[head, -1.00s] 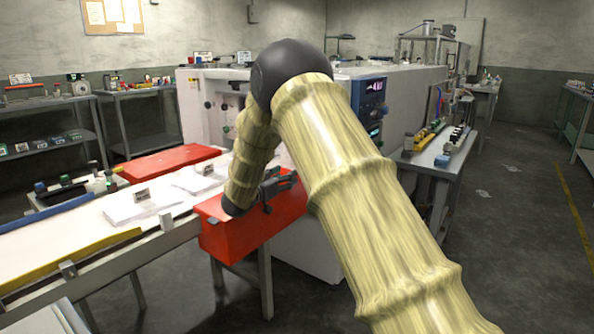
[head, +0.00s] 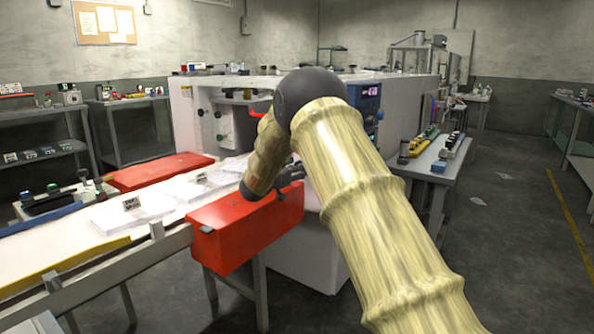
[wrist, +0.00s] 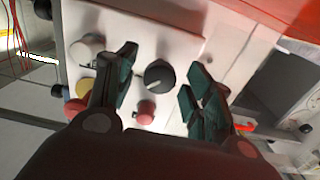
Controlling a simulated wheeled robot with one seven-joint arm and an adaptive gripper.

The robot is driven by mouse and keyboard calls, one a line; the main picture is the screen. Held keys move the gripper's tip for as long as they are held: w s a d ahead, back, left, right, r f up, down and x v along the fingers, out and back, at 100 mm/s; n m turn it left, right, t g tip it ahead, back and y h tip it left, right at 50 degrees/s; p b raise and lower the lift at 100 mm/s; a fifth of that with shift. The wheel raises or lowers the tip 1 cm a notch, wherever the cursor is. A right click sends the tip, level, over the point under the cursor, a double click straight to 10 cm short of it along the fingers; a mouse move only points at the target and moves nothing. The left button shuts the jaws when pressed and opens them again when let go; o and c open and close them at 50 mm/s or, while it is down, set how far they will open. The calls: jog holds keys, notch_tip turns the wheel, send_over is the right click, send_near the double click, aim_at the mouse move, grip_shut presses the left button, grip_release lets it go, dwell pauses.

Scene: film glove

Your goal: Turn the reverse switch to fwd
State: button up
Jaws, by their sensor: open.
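A black rotary knob with a pale pointer line (wrist: 158,74) sits on a white panel (wrist: 185,30) in the wrist view. It is the only turn switch in view that looks like the reverse switch; I cannot read its label. My gripper (wrist: 160,80) is open, with one dark green-padded finger to the left of the knob and the other to its right. I cannot tell whether either finger touches it. In the head view my gripper (head: 290,173) is small and partly hidden by my arm, above the red box; the knob is not visible there.
The panel also carries a white knob (wrist: 86,47), a yellow button (wrist: 82,88) and a red button (wrist: 146,110), close to the left finger. In the head view, a red box (head: 245,228) stands below my gripper, beside the white machine (head: 210,95) and conveyor table (head: 60,250).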

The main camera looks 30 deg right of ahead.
jog(key=shift+w+d, duration=0.1)
jog(key=shift+d, duration=0.1)
jog(key=c, duration=1)
